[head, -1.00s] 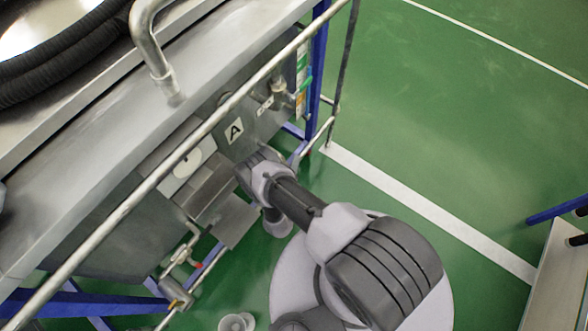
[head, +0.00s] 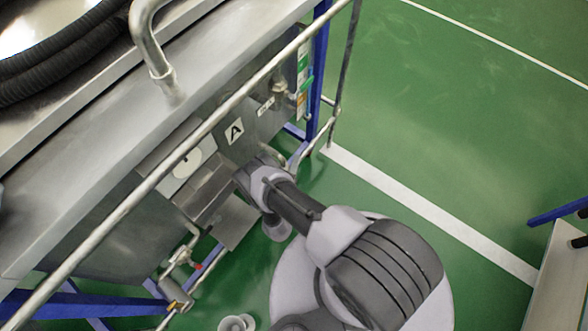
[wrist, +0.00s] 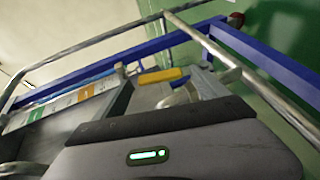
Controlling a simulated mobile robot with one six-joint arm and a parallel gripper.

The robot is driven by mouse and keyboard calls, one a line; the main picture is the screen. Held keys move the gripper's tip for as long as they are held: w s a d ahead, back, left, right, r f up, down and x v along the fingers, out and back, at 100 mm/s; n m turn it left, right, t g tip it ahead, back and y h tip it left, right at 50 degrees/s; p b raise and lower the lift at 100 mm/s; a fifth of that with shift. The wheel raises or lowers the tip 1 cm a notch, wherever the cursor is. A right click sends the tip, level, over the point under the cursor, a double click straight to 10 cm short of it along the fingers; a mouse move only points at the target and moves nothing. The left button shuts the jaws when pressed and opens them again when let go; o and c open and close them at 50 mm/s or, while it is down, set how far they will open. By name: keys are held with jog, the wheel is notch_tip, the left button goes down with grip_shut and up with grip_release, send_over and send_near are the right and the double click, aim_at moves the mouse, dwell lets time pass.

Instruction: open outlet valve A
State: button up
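The black A label (head: 235,131) sits on the grey side panel of the steel machine in the head view. My arm reaches to the machine just below this label, and its wrist hides what lies behind it there. In the wrist view, a yellow handle (wrist: 160,76), which looks like that of outlet valve A, shows just beyond the front edge of my gripper (wrist: 170,118). Pale metal parts show beside the handle; I cannot tell whether they are pipe or fingers. The fingers cannot be made out, nor whether they touch the handle.
A steel rail (head: 205,125) runs across the front of the machine above my arm. A blue frame post (head: 318,60) stands at the machine's far end. Another valve with a red part (head: 197,266) is at lower left.

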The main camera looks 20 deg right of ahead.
jog(key=p+v, duration=0.3)
jog(key=v, duration=1.4)
jog(key=shift+s+p, duration=0.2)
jog(key=shift+p, duration=0.2)
